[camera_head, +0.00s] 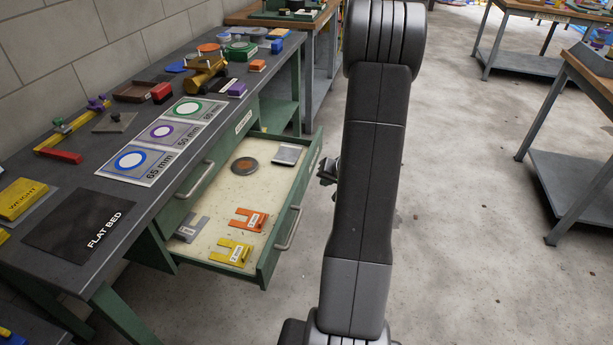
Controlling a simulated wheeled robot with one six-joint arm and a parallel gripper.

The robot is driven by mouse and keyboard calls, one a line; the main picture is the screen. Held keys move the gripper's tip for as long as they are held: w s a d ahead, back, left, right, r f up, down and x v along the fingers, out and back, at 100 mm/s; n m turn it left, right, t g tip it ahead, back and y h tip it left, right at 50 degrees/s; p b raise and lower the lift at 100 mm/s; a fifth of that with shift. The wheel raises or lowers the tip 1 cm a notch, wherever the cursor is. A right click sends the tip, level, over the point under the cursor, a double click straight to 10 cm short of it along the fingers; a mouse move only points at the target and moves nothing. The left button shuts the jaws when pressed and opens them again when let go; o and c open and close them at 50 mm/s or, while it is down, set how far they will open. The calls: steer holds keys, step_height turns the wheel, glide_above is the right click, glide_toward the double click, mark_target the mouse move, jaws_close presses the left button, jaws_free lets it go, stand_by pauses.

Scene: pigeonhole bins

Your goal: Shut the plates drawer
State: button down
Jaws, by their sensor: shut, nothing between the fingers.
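A green drawer (266,262) is pulled out from under the workbench, its pale floor showing. In it lie orange (249,220), yellow (232,252) and grey (187,229) notched plates, a dark disc with a brown centre (244,166) and a grey square block (287,155). A metal bar handle (289,228) is on the drawer's outer front. My gripper (325,172) is shut and empty, just right of the drawer front in the picture, partly hidden behind my arm. I cannot tell whether it touches the drawer. The small labels are too small to read.
The workbench (130,213) holds a flat-bed mat (80,223), a ring-size card (150,143) and several loose parts. Another handle (196,180) is on the bench front above the open drawer. Clear concrete floor (455,190) lies right; another table (590,84) stands beyond.

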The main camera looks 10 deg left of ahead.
steer(key=b, duration=0.5)
glide_toward(298, 190)
step_height(298, 190, down, 4)
steer(key=w+d, duration=0.2)
steer(key=shift+s+a+r, duration=0.1)
steer(key=shift+a+r, duration=0.1)
steer(key=shift+a, duration=0.8)
steer(key=shift+s+a+r, duration=0.1)
steer(key=shift+a+r, duration=0.05)
steer(key=shift+a, duration=0.9)
